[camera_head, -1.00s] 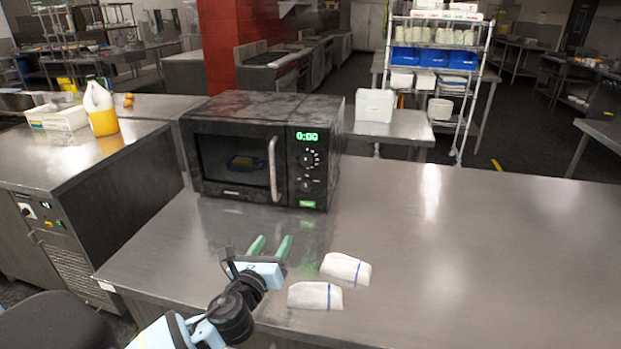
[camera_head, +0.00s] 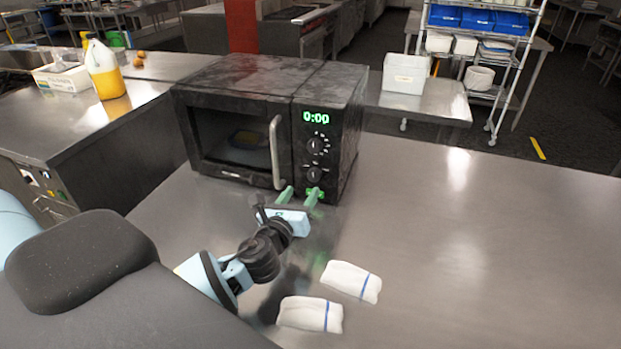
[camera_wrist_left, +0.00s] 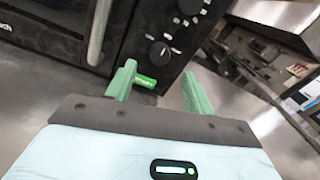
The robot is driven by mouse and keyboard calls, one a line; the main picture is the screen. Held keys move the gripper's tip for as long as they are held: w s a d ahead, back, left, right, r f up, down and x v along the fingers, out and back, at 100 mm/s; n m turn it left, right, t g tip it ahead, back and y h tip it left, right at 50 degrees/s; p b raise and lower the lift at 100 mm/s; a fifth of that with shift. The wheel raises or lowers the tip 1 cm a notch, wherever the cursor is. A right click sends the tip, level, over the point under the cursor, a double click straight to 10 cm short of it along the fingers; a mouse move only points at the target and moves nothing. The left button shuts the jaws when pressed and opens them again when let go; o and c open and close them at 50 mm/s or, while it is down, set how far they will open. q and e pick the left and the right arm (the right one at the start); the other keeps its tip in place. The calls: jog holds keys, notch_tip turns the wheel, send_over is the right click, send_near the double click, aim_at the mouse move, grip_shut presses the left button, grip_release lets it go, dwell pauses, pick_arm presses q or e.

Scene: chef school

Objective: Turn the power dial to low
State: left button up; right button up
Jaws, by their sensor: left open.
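A black microwave (camera_head: 225,105) stands on the steel counter with its door closed and its display reading 0:00. Two round dials sit one above the other on its right panel: an upper dial (camera_head: 313,146) and a lower dial (camera_head: 314,174). A green lit button is below them. My left gripper (camera_head: 299,193) is open and empty in front of the lower panel, its green fingers pointing at the microwave. In the left wrist view the lower dial (camera_wrist_left: 160,54) is just beyond the fingers, apart from them. I cannot read the dial labels. My right gripper is out of view.
Two white folded cloths with blue bands, one nearer (camera_head: 310,314) and one farther (camera_head: 351,282), lie on the counter (camera_head: 480,240) right of my arm. The counter's right side is clear. A white bin (camera_head: 405,74) stands behind the microwave.

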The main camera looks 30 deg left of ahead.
aim_at(311, 177)
pick_arm(q)
jog(key=shift+w+a, duration=0.2)
jog(key=shift+w, duration=0.95)
jog(key=shift+w+a, duration=0.2)
jog(key=shift+w, duration=0.9)
jog(key=shift+w+a, duration=0.2)
jog(key=shift+w, duration=0.95)
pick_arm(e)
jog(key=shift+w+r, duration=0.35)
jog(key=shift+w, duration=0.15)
pick_arm(q)
jog(key=c, duration=1)
jog(key=shift+n, duration=0.3)
jog(key=n, duration=0.5)
jog(key=shift+f+n, duration=0.2)
jog(key=shift+n, duration=0.1)
jog(key=n+b, duration=0.1)
jog(key=n, duration=0.4)
jog(key=shift+a+n+t, duration=0.1)
jog(key=shift+n+t, duration=0.2)
jog(key=shift+n, duration=0.1)
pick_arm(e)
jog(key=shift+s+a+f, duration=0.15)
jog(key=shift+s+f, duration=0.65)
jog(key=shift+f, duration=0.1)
